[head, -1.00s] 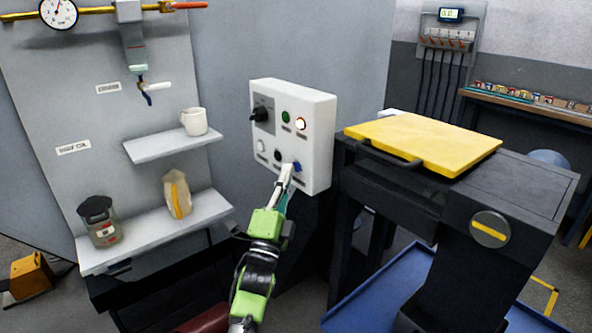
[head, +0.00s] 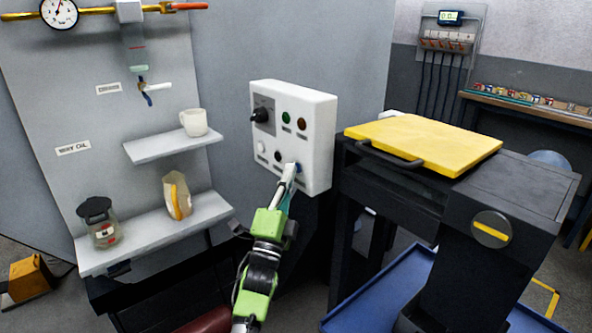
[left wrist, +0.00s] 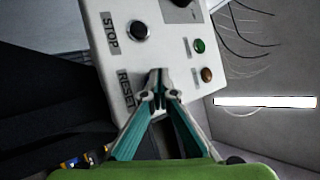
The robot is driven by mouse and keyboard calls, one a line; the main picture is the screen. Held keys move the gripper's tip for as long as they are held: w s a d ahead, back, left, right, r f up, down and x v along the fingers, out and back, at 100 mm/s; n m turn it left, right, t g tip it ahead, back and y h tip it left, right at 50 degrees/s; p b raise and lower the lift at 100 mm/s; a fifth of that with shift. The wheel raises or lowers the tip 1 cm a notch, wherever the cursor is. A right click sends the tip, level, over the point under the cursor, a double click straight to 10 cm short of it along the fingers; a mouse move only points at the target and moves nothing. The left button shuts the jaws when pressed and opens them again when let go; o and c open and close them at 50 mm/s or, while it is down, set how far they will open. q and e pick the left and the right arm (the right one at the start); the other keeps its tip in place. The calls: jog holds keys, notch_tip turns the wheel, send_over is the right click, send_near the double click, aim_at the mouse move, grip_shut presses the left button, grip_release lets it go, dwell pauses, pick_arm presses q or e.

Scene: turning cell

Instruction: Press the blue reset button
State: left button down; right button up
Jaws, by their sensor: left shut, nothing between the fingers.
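The white control panel (head: 318,150) stands in the middle of the head view. The blue reset button (head: 299,167) is at its lower right, mostly covered by my left gripper (head: 290,168). The gripper is shut and empty, its fingertips at the button, seemingly touching it. In the left wrist view the shut fingertips (left wrist: 157,80) lie beside the RESET label (left wrist: 126,90) and hide the button. The amber lamp (head: 302,124) is dark, and so is the green lamp (head: 286,118). My right gripper is not in view.
A black STOP button (left wrist: 139,30) sits close to the fingers on the panel. Shelves with a white mug (head: 194,122), a paper bag (head: 177,195) and a jar (head: 100,222) stand left. A dark machine with a yellow board (head: 425,143) stands right.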

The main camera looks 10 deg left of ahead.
pick_arm(q)
jog(key=shift+s, duration=0.15)
jog(key=shift+s+a+p, duration=0.4)
jog(key=shift+s+p, duration=0.05)
jog(key=shift+s, duration=0.05)
dwell(0.3)
jog(key=s+a+p, duration=0.1)
jog(key=s, duration=0.1)
jog(key=s+a+p, duration=0.1)
jog(key=s+a, duration=0.1)
dwell(0.4)
dwell(0.4)
